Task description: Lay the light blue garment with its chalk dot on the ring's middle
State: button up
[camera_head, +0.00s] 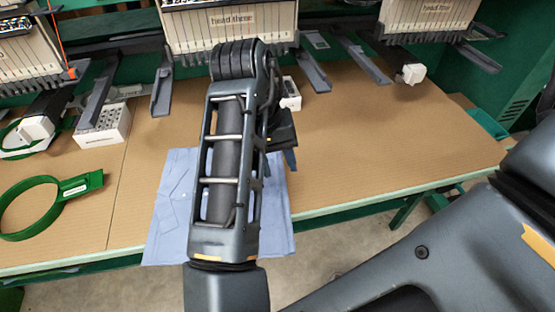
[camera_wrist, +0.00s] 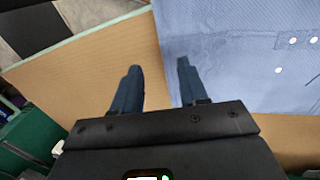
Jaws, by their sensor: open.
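The light blue garment (camera_head: 172,205) lies on the front of the brown table, its near part hanging over the front edge. My arm covers its middle in the head view. It fills the upper right of the wrist view (camera_wrist: 230,70). There a white dot (camera_wrist: 278,70), seemingly the chalk dot, shows near a few small pale round marks. A green ring with a handle (camera_head: 82,185) lies flat on the table, left of the garment. My gripper (camera_wrist: 158,68) is open and empty, its fingers apart above the garment's edge. It is partly hidden behind my arm in the head view (camera_head: 286,152).
Embroidery heads, one labelled "head three" (camera_head: 232,22), stand along the back with grey arms reaching over the table. Another green ring lies at the back left, under a machine arm. The table's right side (camera_head: 400,140) is clear.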

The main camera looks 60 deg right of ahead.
jog(key=p+v, duration=0.1)
jog(key=v, duration=0.6)
jog(key=shift+r, duration=0.4)
jog(key=shift+a, duration=0.1)
